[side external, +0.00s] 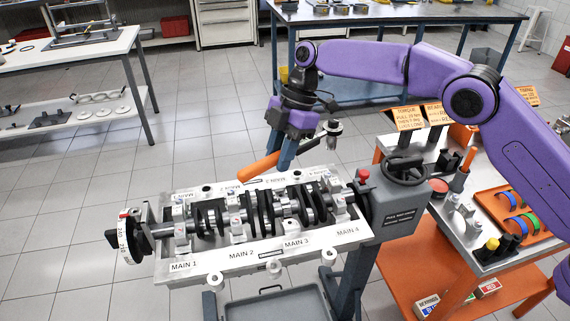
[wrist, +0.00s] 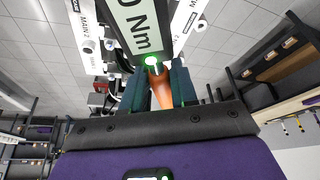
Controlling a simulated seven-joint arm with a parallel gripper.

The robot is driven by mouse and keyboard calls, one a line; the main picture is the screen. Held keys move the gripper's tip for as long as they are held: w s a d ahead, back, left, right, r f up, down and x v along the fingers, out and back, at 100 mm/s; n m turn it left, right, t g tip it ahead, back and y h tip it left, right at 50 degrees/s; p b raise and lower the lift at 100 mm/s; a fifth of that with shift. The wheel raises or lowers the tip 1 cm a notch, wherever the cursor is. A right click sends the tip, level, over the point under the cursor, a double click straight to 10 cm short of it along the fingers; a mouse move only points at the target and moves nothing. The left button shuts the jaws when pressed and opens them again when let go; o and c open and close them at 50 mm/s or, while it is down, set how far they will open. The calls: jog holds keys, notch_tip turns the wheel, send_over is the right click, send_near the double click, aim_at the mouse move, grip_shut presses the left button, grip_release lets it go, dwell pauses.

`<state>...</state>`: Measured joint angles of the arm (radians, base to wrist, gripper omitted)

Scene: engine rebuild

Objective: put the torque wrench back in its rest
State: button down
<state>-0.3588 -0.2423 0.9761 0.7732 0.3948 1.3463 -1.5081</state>
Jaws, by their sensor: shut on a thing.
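The torque wrench has an orange handle (side external: 258,167) and a dark and metal head (side external: 332,127). It hangs in the air above the back edge of the engine block, handle to the left and head to the right. My gripper (side external: 284,152) is shut on it between handle and head. In the wrist view, the two teal fingers of my gripper (wrist: 158,88) close around the orange handle (wrist: 162,92). A display reading "0 Nm" (wrist: 142,28) and a green light show just beyond. I cannot clearly make out the wrench's rest.
The engine block (side external: 215,268) with its black crankshaft (side external: 240,215) sits on a stand with a handwheel (side external: 405,168). An orange cart (side external: 435,255) at right carries an orange tray (side external: 490,200), tools and note cards (side external: 407,118).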

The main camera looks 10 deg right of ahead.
jog(key=w+d+m+t+h, duration=0.15)
jog(key=w+d+m, duration=0.25)
jog(key=d+m, duration=0.5)
jog(key=w+d+m+t+h, duration=0.1)
jog(key=w+d+m+t, duration=0.4)
jog(key=d, duration=0.8)
jog(key=w+d+m+h, duration=0.1)
jog(key=w+d+m, duration=0.2)
jog(key=d+m, duration=0.6)
jog(key=s+d+m+g+h, duration=0.2)
jog(key=d+m, duration=0.7)
jog(key=d, duration=0.6)
jog(key=s+d+m+g+h, duration=0.1)
jog(key=d+m+g+h, duration=0.2)
jog(key=d+m, duration=0.95)
jog(key=shift+d+f+n, duration=0.55)
jog(key=shift+f, duration=1.7)
jog(key=shift+d+f+n, duration=0.55)
jog(key=shift+d+f, duration=0.05)
jog(key=shift+f, duration=1.7)
jog(key=shift+d+f+n, duration=0.55)
jog(key=shift+f, duration=3.3)
jog(key=c, duration=1.1)
grip_release()
